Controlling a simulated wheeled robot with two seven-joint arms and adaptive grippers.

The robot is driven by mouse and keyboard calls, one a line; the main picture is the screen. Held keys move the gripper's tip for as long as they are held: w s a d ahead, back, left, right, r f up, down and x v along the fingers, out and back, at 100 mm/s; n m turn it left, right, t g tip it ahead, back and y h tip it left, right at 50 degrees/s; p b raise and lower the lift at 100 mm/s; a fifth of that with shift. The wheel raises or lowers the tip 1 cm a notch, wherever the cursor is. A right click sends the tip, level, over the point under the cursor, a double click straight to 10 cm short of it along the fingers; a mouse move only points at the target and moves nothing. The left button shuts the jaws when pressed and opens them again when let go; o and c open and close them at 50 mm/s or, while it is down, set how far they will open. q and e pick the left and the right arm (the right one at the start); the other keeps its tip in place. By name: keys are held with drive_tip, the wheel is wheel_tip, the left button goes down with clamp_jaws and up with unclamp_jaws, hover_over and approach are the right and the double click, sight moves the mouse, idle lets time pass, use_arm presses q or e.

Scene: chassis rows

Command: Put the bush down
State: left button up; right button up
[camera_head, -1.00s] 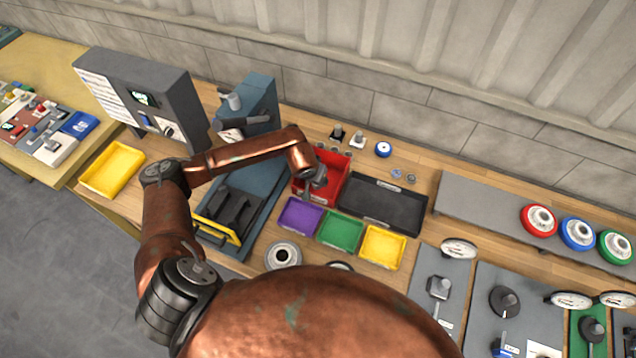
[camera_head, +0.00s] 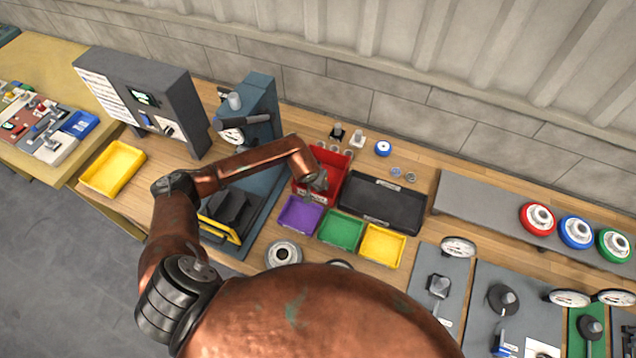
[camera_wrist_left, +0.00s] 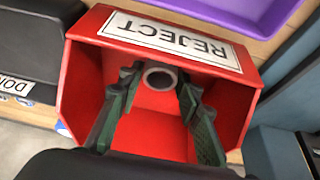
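The red bin (camera_head: 335,172) stands near the middle of the bench. In the left wrist view it is close up, with a REJECT label (camera_wrist_left: 170,40) on its wall. The bush (camera_wrist_left: 160,76), a small grey ring, is inside the red bin, its hole facing the camera. My left gripper (camera_wrist_left: 160,82) reaches into the bin with its fingers on either side of the bush. Narrow gaps show between fingertips and bush, so it looks open. In the head view the left gripper (camera_head: 318,182) is at the bin; the bush is hidden there. My right gripper is not in view.
Purple (camera_head: 300,214), green (camera_head: 341,231) and yellow (camera_head: 382,245) trays stand in front of the red bin. A black tray (camera_head: 385,203) is on its right. A blue press (camera_head: 255,115) stands behind left. Small parts stand behind the bin.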

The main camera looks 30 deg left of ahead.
use_arm(q)
drive_tip(key=shift+o, duration=1.4)
drive_tip(key=shift+r, duration=0.2)
drive_tip(key=v, duration=0.7)
drive_tip(key=shift+r, duration=0.2)
drive_tip(key=shift+s, duration=0.15)
